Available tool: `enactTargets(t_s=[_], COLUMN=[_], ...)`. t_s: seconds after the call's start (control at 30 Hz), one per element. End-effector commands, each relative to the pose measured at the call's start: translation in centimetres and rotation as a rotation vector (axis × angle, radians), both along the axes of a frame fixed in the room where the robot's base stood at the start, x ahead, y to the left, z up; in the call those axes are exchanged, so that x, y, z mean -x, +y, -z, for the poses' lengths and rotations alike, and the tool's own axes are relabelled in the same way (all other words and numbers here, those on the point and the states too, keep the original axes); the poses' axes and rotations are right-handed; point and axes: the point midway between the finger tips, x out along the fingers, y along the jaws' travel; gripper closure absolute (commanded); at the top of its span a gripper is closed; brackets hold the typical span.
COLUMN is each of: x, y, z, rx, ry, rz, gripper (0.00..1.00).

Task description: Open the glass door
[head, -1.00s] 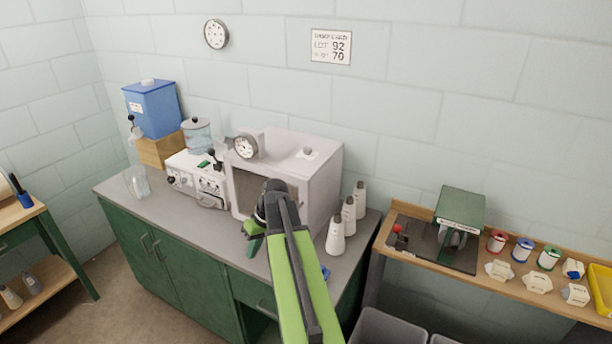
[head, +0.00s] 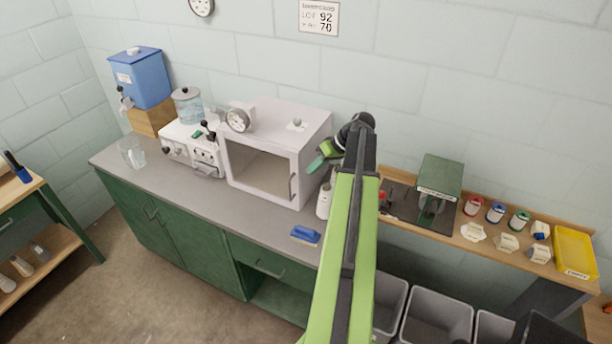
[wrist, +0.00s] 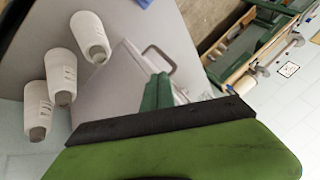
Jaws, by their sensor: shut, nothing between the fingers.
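The glass door (head: 262,173) is the framed window on the front of a white box-shaped cabinet (head: 318,130) on the grey counter. It looks closed, flush with the front. Its dark upright handle (head: 292,187) is at the door's right edge; the handle also shows in the wrist view (wrist: 160,58). My gripper (head: 318,161) is at the cabinet's right side, right of and above the handle in the head view. Its green fingertips (wrist: 158,92) are together and empty. They appear apart from the handle, though the exact gap cannot be told.
White thread cones (wrist: 60,76) stand close beside the cabinet; my arm partly hides them in the head view. A blue block-like item (head: 305,234) lies on the counter in front. A dial gauge (head: 238,120) sits on the cabinet. The floor in front is clear.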

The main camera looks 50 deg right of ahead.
Motion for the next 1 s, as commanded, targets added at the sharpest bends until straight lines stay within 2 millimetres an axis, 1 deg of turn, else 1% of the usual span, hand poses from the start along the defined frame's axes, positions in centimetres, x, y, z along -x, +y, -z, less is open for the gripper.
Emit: enactTargets(t_s=[0.03, 0.17, 0.3, 0.43, 0.5, 0.6, 0.87, 1.0], x=[-0.3, -1.4, -2.9, -4.1, -4.6, -4.8, -4.9, -4.8], y=[0.2, 0.9, 1.8, 2.5, 2.9, 3.0, 3.0, 3.4], z=[1.0, 2.9, 5.3, 7.1, 7.5, 7.6, 7.4, 7.4], rx=[0.0, 0.0, 0.0, 0.0, 0.0, 0.0, 0.0, 0.0], ry=[0.001, 0.0, 0.001, 0.001, 0.001, 0.002, 0.002, 0.002], rz=[-0.001, -0.002, -0.003, -0.002, -0.003, -0.001, -0.001, 0.011], gripper=[1.0, 1.0, 1.0, 1.0, 1.0, 1.0, 1.0, 1.0])
